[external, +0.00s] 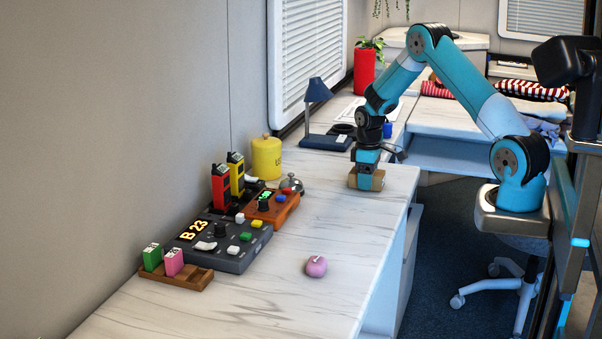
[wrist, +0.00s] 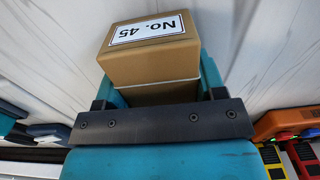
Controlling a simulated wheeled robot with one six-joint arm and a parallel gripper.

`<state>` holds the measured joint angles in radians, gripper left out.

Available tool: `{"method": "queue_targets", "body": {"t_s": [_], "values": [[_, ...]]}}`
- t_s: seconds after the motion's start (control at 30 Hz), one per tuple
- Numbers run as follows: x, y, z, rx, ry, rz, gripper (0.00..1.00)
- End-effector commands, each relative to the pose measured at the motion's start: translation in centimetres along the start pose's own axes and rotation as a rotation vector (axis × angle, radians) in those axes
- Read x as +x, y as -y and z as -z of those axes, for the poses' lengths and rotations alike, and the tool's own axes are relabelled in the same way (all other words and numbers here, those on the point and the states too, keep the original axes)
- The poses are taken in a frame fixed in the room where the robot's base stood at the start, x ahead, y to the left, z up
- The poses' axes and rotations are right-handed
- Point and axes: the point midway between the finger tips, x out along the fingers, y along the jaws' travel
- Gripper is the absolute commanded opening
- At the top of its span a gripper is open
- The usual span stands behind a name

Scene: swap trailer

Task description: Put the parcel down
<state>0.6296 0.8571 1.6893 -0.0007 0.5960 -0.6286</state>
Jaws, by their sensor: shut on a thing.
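The parcel is a small brown box (wrist: 150,62) with a white label reading "No. 45" and a pale string around it. In the wrist view it sits between the jaws of my gripper (wrist: 160,95), which is shut on it. In the external view the parcel (external: 364,181) is under my gripper (external: 367,172), low over the marble-topped counter (external: 345,235) near its right edge. I cannot tell whether its underside touches the counter.
A desk lamp (external: 316,95) and a yellow canister (external: 266,157) stand behind and left. A bell (external: 291,185), an orange device (external: 271,208), and a dark "B 23" console (external: 222,242) line the wall side. A pink round object (external: 316,266) lies in front; the counter around it is clear.

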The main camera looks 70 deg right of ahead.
Motion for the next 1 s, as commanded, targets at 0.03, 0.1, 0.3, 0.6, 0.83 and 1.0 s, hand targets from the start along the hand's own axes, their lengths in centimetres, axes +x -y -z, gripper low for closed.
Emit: {"method": "queue_targets", "body": {"t_s": [0.03, 0.1, 0.3, 0.6, 0.83, 1.0], "values": [[-0.1, -0.1, 0.1, 0.000, -0.002, -0.002, 0.37], [-0.1, 0.0, 0.1, 0.000, -0.002, -0.001, 0.37], [0.2, 0.0, 0.0, 0.000, -0.001, -0.001, 0.66], [0.1, 0.0, 0.0, 0.000, -0.001, -0.001, 0.89], [-1.3, -0.1, 0.1, 0.000, -0.003, -0.002, 0.89], [-4.9, -0.1, 0.1, 0.000, -0.006, -0.004, 0.89]]}}
